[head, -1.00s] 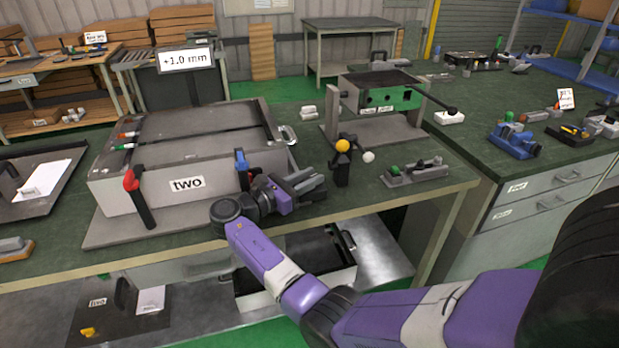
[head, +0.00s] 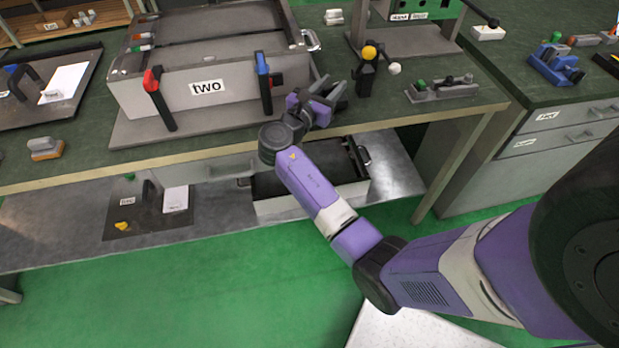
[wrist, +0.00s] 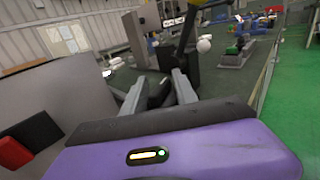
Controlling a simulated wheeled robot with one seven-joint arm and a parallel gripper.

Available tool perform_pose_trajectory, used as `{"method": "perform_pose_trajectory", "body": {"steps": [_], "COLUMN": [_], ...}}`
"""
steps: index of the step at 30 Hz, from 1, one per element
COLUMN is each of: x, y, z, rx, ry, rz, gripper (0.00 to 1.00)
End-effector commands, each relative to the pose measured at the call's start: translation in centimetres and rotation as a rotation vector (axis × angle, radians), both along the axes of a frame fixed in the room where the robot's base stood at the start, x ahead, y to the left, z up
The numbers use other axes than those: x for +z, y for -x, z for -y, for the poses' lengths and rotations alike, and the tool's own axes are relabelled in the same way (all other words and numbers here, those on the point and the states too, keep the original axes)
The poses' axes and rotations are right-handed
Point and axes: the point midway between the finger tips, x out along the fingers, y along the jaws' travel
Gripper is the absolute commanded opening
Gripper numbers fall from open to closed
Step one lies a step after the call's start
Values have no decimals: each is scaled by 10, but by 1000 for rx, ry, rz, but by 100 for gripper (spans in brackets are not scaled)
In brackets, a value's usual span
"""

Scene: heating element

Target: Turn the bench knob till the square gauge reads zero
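A small black post (head: 366,82) stands near the bench's front edge, with a yellow ball (head: 369,53) on top and a white ball knob (head: 394,69) on its right side. I cannot tell for sure that this is the bench knob. My gripper (head: 341,95) is just left of the post, low over the bench. In the wrist view its two fingers (wrist: 158,88) are apart, with the post beyond them and the white ball knob (wrist: 204,45) to the right. No gauge reading shows in the views now.
A small grey fixture (head: 440,90) with a green knob lies right of the post. A black-topped drawer or tray (head: 285,182) sits under the bench.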

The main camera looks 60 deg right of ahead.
Motion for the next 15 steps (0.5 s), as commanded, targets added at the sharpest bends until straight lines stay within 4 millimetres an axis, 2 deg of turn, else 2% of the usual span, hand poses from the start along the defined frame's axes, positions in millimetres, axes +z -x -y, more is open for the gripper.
{"method": "perform_pose_trajectory", "body": {"steps": [15], "x": [1], "y": [2], "z": [1], "rx": [362], "ry": [-2], "rz": [0], "gripper": [35]}}
